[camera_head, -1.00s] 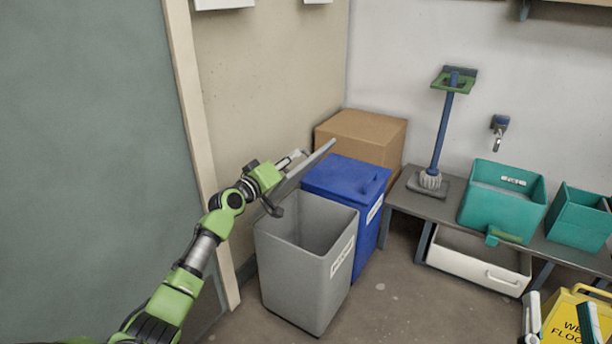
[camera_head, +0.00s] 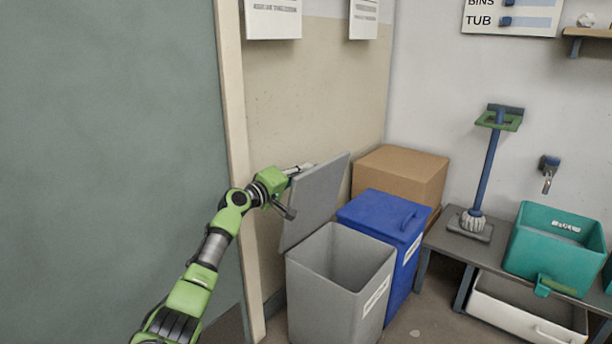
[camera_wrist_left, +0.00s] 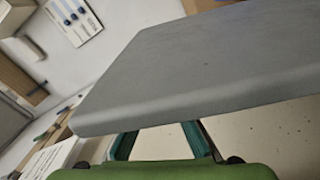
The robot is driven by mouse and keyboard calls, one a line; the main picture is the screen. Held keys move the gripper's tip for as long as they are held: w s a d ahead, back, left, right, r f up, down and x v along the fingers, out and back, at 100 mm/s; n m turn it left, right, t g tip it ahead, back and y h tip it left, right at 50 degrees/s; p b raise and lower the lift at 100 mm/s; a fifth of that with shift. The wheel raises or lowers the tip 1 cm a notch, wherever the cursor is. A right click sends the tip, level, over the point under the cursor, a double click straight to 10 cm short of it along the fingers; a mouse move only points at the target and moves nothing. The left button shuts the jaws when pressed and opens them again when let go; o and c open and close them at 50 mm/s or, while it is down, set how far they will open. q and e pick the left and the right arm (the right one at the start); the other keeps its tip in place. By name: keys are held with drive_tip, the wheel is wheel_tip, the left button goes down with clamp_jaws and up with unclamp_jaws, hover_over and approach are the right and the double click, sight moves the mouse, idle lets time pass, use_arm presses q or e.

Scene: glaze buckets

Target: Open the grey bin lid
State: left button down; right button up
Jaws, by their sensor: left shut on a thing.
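The grey bin (camera_head: 335,290) stands open on the floor, its hollow inside visible from above. Its grey lid (camera_head: 316,195) is raised at the bin's left side, tilted steeply up, with a broad face showing. My left gripper (camera_head: 291,190) is at the lid's left edge and is shut on the lid. The exact grip is partly hidden behind the lid. In the left wrist view the lid (camera_wrist_left: 190,70) fills the middle and upper right as a large grey slab. My right gripper is not in view.
A blue bin (camera_head: 385,215) with its lid down stands right beside the grey bin. A cardboard box (camera_head: 405,175) is behind it. A bench (camera_head: 450,245) with a teal tub (camera_head: 555,250) is to the right. A wall and door frame (camera_head: 238,150) are close on the left.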

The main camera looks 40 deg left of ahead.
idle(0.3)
use_arm(q)
drive_tip(key=c, duration=2.1)
unclamp_jaws()
drive_tip(key=shift+c, duration=0.2)
drive_tip(key=s, duration=1.2)
